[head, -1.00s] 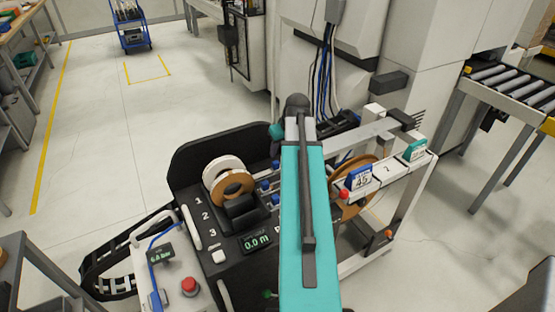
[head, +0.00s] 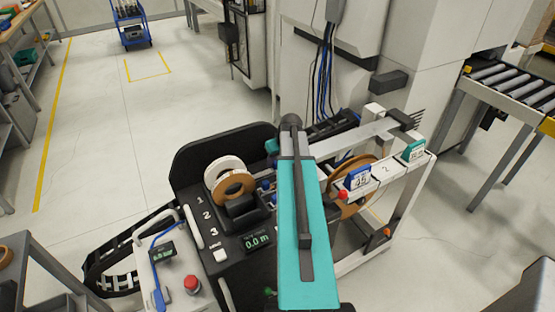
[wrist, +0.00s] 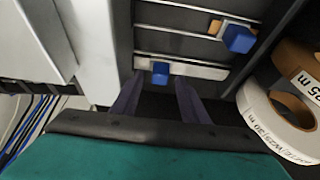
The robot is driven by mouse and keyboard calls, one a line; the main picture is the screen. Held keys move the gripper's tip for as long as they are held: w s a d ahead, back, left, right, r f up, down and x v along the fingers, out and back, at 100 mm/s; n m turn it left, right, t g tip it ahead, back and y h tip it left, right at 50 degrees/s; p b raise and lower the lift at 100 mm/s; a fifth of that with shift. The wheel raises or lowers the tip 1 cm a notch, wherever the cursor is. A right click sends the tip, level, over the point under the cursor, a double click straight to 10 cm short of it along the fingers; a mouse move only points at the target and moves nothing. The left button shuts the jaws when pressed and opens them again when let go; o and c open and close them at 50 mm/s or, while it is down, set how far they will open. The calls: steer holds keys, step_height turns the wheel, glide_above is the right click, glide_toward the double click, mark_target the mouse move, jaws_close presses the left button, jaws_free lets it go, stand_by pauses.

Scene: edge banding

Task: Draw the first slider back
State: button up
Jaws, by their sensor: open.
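Blue slider knobs (head: 266,185) sit on the dark machine beside the tape rolls, partly covered by my arm in the head view. The wrist view shows two: a near blue knob (wrist: 160,73) on a pale strip, and another blue knob (wrist: 239,38) on a rail farther right. No number shows beside either knob there, so I cannot tell which is the first slider. My gripper (wrist: 159,88) is open and empty, with its two dark fingers on either side of the near knob's position. I cannot tell whether they reach around it. The head view hides the fingers behind my teal arm.
White and brown tape rolls (wrist: 285,115) stand close to the right of my gripper in the wrist view. A pale metal upright (wrist: 88,45) is close on the left. The panel with numbers 1 to 3 and a 0.0 m display (head: 257,242) lies left of my arm.

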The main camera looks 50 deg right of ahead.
steer(key=shift+f, duration=0.2)
steer(key=shift+c, duration=0.2)
jaws_close()
